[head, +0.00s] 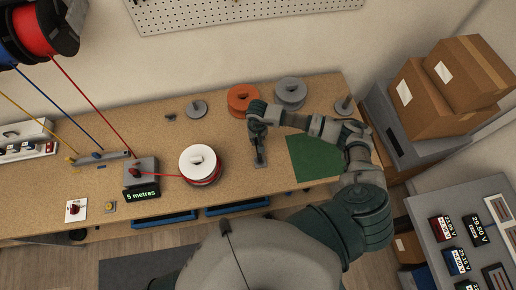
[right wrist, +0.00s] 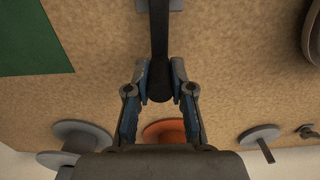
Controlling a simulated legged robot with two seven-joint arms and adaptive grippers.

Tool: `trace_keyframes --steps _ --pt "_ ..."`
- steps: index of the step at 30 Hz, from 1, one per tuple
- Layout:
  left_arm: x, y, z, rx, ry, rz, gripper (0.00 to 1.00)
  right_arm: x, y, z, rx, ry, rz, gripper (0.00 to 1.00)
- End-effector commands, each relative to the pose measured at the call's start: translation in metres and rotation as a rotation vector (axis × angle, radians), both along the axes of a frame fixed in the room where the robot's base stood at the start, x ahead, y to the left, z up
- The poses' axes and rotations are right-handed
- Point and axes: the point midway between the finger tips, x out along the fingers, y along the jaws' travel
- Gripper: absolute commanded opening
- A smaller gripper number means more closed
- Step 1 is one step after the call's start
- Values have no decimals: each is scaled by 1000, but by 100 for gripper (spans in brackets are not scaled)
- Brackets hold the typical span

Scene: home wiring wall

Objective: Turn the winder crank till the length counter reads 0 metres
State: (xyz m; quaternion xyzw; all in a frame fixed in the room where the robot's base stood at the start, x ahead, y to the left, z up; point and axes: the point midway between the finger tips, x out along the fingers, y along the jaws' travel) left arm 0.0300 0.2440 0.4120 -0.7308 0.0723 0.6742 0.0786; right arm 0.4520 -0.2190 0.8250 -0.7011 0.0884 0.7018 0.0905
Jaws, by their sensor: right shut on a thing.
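The length counter (head: 141,194) reads "5 metres" in green on a dark display at the front of a grey box. A red cable runs down from the upper left through the box to the white spool (head: 198,158), which has red cable around it. Right of the spool is a dark bar with a grey base (head: 261,163), apparently the winder crank. In the right wrist view the dark crank (right wrist: 159,40) has a rounded end between the blue finger pads. My right gripper (head: 257,139) is shut on that end; it also shows in the right wrist view (right wrist: 161,78). My left gripper is not in view.
An orange spool (head: 240,103) and a grey spool (head: 290,95) stand at the back of the bench. A green mat (head: 313,158) lies right of the crank. A cable guide (head: 98,159) is at the left. Cardboard boxes (head: 430,98) stand at the far right.

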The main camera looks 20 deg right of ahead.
Motion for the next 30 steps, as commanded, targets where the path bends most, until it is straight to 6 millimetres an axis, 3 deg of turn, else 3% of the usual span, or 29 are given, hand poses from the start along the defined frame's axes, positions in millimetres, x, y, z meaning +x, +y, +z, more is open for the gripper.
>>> trace_keyframes --steps 14,25,30 --pt "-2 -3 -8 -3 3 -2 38 1 23 -2 1 6 3 0" --pt "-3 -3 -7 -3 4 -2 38 0 24 -1 0 7 2 0" --pt "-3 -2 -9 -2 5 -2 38 -2 34 -2 0 7 5 0"
